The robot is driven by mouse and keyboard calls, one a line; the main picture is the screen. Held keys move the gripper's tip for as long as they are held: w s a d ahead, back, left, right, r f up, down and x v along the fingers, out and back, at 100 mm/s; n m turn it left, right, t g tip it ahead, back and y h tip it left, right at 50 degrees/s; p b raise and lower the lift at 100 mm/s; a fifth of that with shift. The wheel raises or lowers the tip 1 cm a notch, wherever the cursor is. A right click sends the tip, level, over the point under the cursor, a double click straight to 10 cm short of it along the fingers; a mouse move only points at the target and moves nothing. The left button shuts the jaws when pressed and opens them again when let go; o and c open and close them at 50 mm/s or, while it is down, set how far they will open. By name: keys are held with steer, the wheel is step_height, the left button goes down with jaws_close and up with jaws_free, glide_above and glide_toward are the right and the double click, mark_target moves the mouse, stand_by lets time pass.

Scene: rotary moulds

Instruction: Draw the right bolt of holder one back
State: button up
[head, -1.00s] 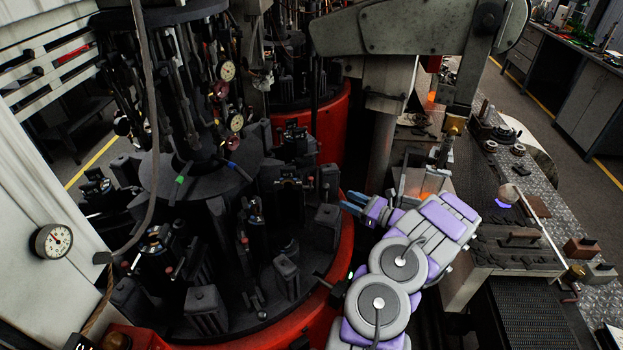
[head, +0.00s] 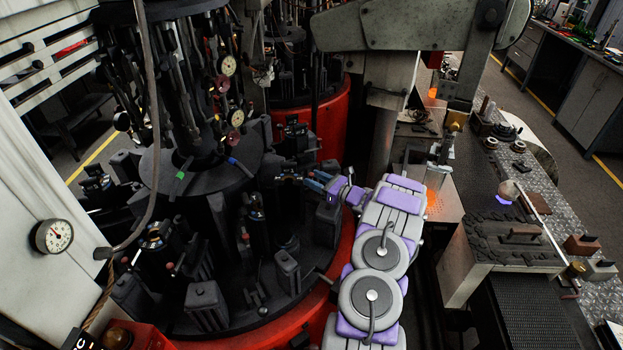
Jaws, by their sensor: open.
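My gripper (head: 316,181) has blue fingers and reaches left over the rim of the black rotary table (head: 235,325). Its fingers are open, with the tips close to a dark mould holder (head: 288,178) on the table's right side. I cannot tell whether they touch it. Which holder is number one cannot be read. The bolts on this holder are too small and dark to make out, and the fingers partly cover its right side. Another dark holder (head: 256,218) stands to the left, nearer the table's centre.
Dark upright blocks (head: 287,270) stand around the table, with one (head: 327,220) just below my gripper. A red rim (head: 335,285) surrounds the table. A grey machine column (head: 383,115) rises behind my arm. A metal bench (head: 520,240) stands to the right.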

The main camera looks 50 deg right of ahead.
steer(key=shift+w+a, duration=0.2)
steer(key=shift+w, duration=0.8)
jaws_close()
